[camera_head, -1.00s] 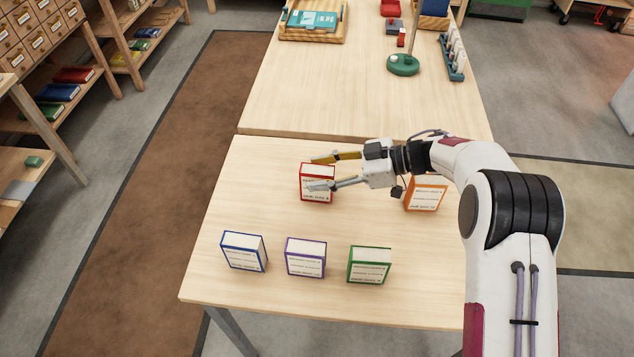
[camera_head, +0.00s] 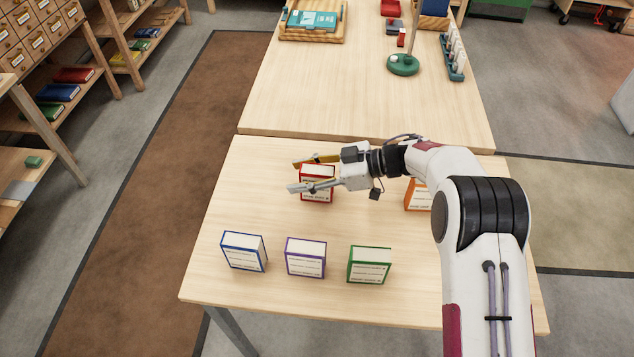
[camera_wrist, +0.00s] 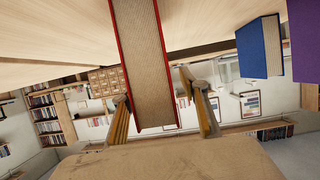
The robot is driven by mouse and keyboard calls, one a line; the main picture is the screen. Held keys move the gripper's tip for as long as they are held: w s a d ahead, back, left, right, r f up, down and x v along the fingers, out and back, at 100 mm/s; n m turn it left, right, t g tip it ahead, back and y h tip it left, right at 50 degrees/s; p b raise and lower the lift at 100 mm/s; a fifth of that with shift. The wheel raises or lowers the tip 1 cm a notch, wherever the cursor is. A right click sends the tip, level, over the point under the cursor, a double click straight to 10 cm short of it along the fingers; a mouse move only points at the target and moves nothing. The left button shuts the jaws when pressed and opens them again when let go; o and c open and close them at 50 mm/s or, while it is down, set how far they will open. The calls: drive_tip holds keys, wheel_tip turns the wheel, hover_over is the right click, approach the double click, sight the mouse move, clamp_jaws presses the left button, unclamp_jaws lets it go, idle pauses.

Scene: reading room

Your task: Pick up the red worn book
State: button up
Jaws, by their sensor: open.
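The red book (camera_head: 317,194) stands upright on the near table, its cover and label partly hidden by my gripper. My gripper (camera_head: 297,175) is open, with one finger behind the book and the other in front of it. In the wrist view the red book (camera_wrist: 145,60) shows its pages and red edges, and it reaches down between the two fingers of my gripper (camera_wrist: 163,110). A gap shows on its right side; on its left side the finger is close, and I cannot tell whether it touches.
An orange book (camera_head: 416,195) stands right of the red one, partly behind my arm. A blue book (camera_head: 244,252), a purple book (camera_head: 306,258) and a green book (camera_head: 369,265) stand in a front row. The table's left part is clear.

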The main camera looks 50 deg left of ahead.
drive_tip(key=shift+s+a+f, duration=0.2)
drive_tip(key=shift+s+a, duration=0.1)
drive_tip(key=shift+a, duration=0.05)
idle(0.3)
clamp_jaws()
